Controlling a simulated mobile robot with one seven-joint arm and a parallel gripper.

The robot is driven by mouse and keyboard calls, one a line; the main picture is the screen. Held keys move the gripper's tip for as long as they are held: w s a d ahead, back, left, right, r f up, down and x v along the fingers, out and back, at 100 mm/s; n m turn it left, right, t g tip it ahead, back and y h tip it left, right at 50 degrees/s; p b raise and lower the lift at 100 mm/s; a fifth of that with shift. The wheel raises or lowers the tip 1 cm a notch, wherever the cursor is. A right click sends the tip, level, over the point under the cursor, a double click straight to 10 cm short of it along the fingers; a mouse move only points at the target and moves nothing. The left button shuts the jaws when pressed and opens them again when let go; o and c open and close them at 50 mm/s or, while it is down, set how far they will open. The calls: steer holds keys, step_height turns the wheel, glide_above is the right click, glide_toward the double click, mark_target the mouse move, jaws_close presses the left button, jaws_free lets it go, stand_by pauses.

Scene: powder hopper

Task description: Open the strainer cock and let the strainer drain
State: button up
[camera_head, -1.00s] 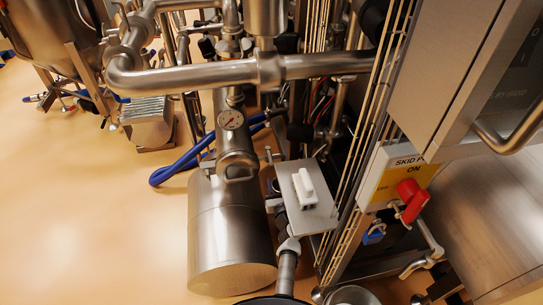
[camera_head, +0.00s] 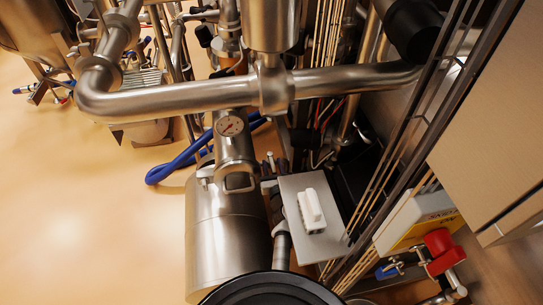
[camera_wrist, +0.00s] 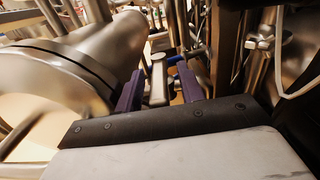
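My gripper (camera_wrist: 158,88) shows in the wrist view with its two dark purple fingers apart. A small steel upright piece (camera_wrist: 157,78) shows in the gap between the fingers, with a blue part beside it. I cannot tell whether the fingers touch it or whether it is the strainer cock. I cannot make out my gripper in the head view. There, a red-handled valve (camera_head: 439,252) sits at the lower right with a small blue handle (camera_head: 390,271) to its left. No strainer is clearly identifiable.
A horizontal pipe (camera_head: 180,98) crosses above. Blue hose (camera_head: 165,173) lies behind. Open floor (camera_head: 90,220) is at left.

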steer(key=shift+w, duration=0.45)
steer(key=shift+s+r, duration=0.1)
steer(key=shift+c, duration=0.5)
jaws_close()
